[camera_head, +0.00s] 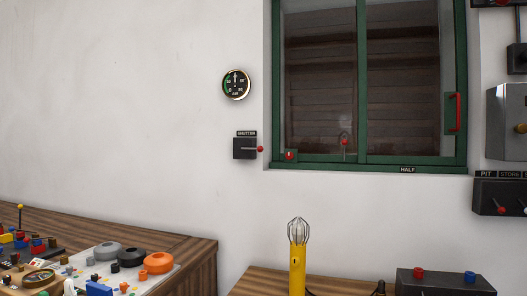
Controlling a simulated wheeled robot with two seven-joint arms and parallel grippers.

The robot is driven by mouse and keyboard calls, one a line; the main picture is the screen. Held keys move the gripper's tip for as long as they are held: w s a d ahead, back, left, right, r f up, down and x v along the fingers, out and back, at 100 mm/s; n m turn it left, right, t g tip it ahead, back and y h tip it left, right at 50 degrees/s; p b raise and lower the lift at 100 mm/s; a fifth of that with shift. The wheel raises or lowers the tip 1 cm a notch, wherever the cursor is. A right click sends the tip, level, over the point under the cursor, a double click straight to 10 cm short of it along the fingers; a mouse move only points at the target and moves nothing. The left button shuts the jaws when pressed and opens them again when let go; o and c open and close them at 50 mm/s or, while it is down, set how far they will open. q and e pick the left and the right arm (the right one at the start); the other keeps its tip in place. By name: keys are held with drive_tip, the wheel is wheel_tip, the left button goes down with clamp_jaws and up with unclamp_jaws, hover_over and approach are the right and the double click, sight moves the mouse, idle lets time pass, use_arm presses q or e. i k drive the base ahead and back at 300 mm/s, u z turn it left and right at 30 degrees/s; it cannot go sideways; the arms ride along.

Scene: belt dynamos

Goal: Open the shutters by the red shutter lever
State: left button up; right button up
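The red shutter lever (260,149) is a thin rod with a red knob. It sticks out roughly level to the right from a dark wall box (243,150) under a "SHUTTER" label. To its right is a green-framed window (362,88). Brown slatted shutters (318,75) show behind the glass and look closed across both panes. Neither of my grippers is in view, and nothing touches the lever.
A round gauge (236,84) hangs above the lever. The window has a red handle (457,112) at its right. Below stand a yellow caged lamp (297,262) and a dark box (445,283). A cluttered bench (190,250) is at lower left. The wall around the lever is clear.

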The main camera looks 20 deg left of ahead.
sight(259, 149)
drive_tip(key=z, duration=0.5)
drive_tip(key=k, duration=0.6)
drive_tip(key=z, duration=0.45)
drive_tip(key=i, duration=1.35)
drive_tip(key=u, duration=0.55)
